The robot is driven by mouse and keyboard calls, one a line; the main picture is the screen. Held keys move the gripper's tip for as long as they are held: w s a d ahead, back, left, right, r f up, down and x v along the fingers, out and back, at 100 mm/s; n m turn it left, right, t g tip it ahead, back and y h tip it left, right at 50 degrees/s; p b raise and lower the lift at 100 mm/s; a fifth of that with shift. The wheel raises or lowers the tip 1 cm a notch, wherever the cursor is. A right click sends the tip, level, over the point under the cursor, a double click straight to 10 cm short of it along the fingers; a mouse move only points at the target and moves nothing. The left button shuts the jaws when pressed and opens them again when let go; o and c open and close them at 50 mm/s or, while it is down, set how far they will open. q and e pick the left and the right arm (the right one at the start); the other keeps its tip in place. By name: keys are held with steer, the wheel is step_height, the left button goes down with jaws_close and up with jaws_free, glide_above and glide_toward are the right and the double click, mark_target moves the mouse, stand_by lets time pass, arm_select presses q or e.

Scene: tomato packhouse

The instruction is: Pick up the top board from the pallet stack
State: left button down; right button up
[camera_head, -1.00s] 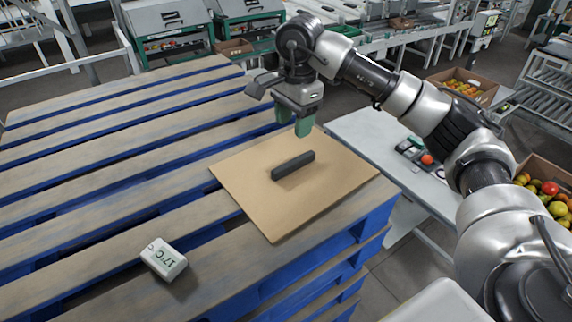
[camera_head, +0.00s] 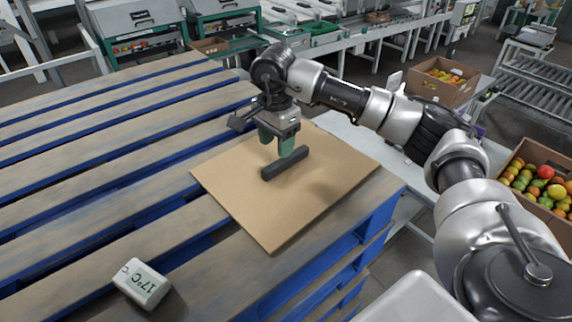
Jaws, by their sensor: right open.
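A flat tan board (camera_head: 290,207) lies on the near right corner of the blue-sided pallet stack (camera_head: 345,262). A dark bar-shaped handle (camera_head: 284,164) sits on top of the board. My right gripper (camera_head: 276,154), with green fingers, is over the handle's left part, pointing down. Its fingers are apart and empty; I cannot tell whether they touch the handle. My left gripper is not in view.
A white temperature display reading 17°C (camera_head: 142,284) lies on the pallet slats at the near left. Boxes of tomatoes (camera_head: 541,183) and (camera_head: 443,80) stand at the right. Conveyors and green-framed machines (camera_head: 142,28) line the back.

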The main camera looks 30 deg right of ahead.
mark_target(280, 161)
steer(key=shift+f, duration=0.35)
steer(key=f+p, duration=0.2)
steer(key=f, duration=0.1)
steer(key=f+p, duration=0.1)
steer(key=f, duration=0.1)
steer(key=shift+s+d, duration=0.25)
steer(key=shift+d, duration=0.05)
steer(key=shift+f, duration=0.25)
steer(key=shift+w, duration=0.1)
steer(key=shift+c, duration=0.6)
jaws_close()
